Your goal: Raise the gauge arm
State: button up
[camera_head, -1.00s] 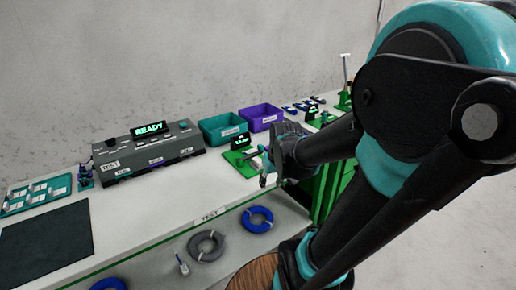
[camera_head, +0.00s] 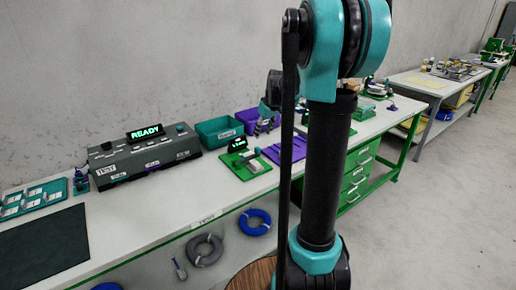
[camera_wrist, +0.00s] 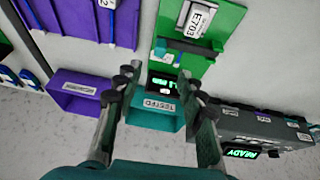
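The gauge is a green base (camera_head: 257,169) with a small lit display (camera_head: 237,145) and a grey block on it, in the middle of the bench. In the wrist view, the green base (camera_wrist: 222,32) carries a block marked E703 (camera_wrist: 196,20), the lit display (camera_wrist: 164,84) and a small teal part (camera_wrist: 160,47). I cannot tell for sure which part is the gauge arm or how high it stands. My gripper (camera_wrist: 160,82) is open and empty, above the bench near the gauge and bins. In the head view my gripper (camera_head: 265,120) is partly hidden by my arm.
A teal bin (camera_head: 218,131) marked TESTED and a purple bin (camera_wrist: 88,92) stand behind the gauge. A grey tester (camera_head: 147,155) reading READY is to the left. Purple trays (camera_head: 287,150) lie right of the gauge. Cable coils (camera_head: 205,249) hang at the bench front.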

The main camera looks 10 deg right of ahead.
aim_at(258, 148)
jog(key=x, duration=1.1)
grip_shut()
